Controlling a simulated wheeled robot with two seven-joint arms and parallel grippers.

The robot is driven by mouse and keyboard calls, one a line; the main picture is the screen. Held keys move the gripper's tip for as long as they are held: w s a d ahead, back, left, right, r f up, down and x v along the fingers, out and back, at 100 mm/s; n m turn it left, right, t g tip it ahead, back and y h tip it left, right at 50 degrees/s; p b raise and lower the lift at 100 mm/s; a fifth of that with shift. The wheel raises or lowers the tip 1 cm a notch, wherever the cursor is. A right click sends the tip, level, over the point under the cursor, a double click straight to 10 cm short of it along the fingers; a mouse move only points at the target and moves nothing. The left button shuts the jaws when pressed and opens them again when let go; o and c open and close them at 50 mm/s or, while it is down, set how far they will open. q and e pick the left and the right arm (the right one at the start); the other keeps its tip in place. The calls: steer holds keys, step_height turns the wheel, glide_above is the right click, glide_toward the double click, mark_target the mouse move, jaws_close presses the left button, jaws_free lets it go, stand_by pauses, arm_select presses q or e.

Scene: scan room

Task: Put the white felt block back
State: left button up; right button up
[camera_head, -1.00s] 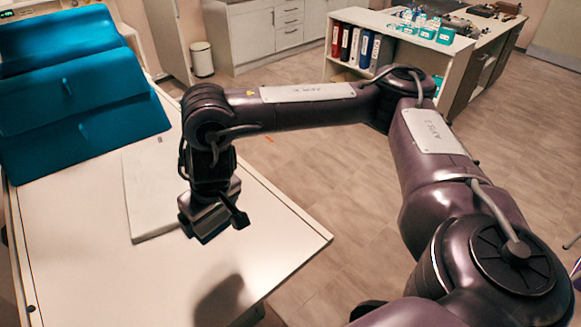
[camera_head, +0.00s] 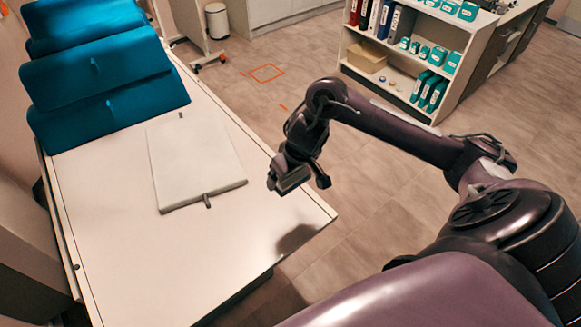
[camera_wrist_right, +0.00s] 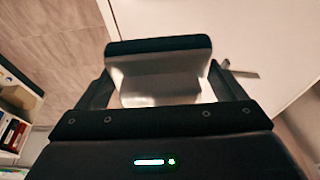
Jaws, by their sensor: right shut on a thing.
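My right gripper (camera_head: 291,179) is above the right part of the white table (camera_head: 150,255), to the right of a flat white panel. My left gripper is not in view.
Teal cushions (camera_head: 105,75) stand at the table's far left end. The near part of the table is bare. A shelf unit (camera_head: 400,75) with binders and teal boxes stands on the floor at the right back. A white bin (camera_head: 217,20) stands behind.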

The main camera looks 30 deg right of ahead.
steer(key=x, duration=0.4)
steer(key=shift+s+a+f+b, duration=0.25)
steer(key=shift+s+b, duration=0.05)
steer(key=shift+s, duration=0.1)
steer(key=b, duration=0.4)
glide_above(288, 214)
steer(key=s, duration=0.1)
step_height(288, 214, down, 9)
steer(key=shift+f, duration=0.1)
step_height(288, 214, down, 4)
steer(key=shift+s+r+b, duration=0.1)
steer(key=shift+b, duration=1.1)
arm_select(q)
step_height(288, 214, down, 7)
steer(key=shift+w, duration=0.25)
arm_select(e)
steer(key=shift+f, duration=0.45)
